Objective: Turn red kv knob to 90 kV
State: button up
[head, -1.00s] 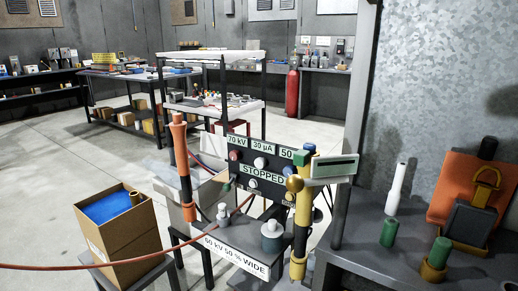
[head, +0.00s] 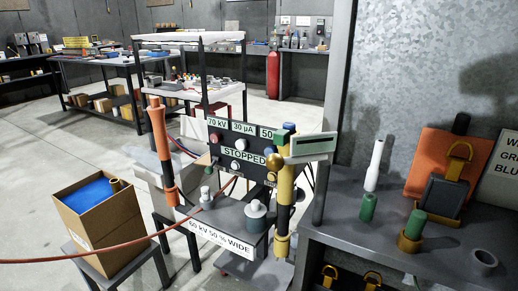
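The red kV knob (head: 213,138) sits at the left of the upper knob row on a dark control panel (head: 226,150). The display above it (head: 217,122) reads 70 kV. A white knob (head: 240,144) is to its right, below a display reading 30 µA (head: 243,127). A third display at the right starts with 50 and is partly covered by a yellow and black post (head: 284,190). A STOPPED sign (head: 244,154) is below the knobs. My gripper is not seen in the head view.
The panel stands behind a small grey table (head: 225,216) labelled 60 kV 50 % WIDE. An orange and black post (head: 161,150) stands at its left. A cardboard box (head: 92,225) and a red hose (head: 95,256) are further left. A grey bench (head: 345,235) fills the right.

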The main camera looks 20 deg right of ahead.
aim_at(215, 138)
jog(key=i, duration=1.15)
jog(key=j, duration=0.05)
